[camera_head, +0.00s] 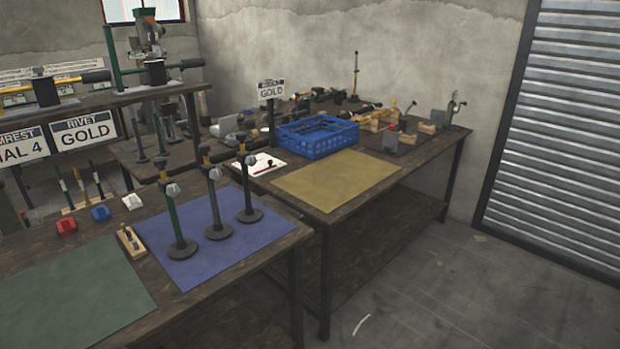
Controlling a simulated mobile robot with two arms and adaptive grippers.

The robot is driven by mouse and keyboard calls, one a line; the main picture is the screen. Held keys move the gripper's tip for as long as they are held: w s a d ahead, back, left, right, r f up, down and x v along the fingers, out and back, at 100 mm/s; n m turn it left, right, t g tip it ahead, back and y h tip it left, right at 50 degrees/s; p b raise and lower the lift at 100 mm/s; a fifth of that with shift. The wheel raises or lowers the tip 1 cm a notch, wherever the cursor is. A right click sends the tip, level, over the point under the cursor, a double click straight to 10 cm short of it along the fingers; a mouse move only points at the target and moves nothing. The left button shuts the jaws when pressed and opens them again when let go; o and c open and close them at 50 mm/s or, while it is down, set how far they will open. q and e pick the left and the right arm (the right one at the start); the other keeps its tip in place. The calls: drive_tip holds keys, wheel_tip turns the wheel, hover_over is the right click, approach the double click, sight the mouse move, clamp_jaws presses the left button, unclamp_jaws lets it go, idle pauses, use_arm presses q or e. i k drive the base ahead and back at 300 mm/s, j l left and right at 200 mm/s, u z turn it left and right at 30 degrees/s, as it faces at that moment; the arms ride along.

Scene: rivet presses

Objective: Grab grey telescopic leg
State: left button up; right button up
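Three upright telescopic legs with round dark bases stand in a slanting row on a blue mat (232,248) on the near table. The front-left leg (175,222) is green. The middle leg (213,205) looks dark grey. The back-right leg (247,190) looks black or very dark. Each has a clamp-like fitting near its top. The two darker legs are close in shade, but the middle one looks the greyer. Neither of my grippers shows in this view.
A green mat (75,308) and a small wooden block fixture (131,241) lie left of the blue mat. Red, blue and white small parts sit behind. The right table holds a yellow mat (335,180) and blue crate (317,137). Floor is clear at the right.

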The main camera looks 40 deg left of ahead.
sight(218, 231)
drive_tip(key=i+u, duration=0.4)
drive_tip(key=i+l+u, duration=0.2)
drive_tip(key=u, duration=0.2)
drive_tip(key=i+l+u, duration=0.75)
drive_tip(key=k+j, duration=0.05)
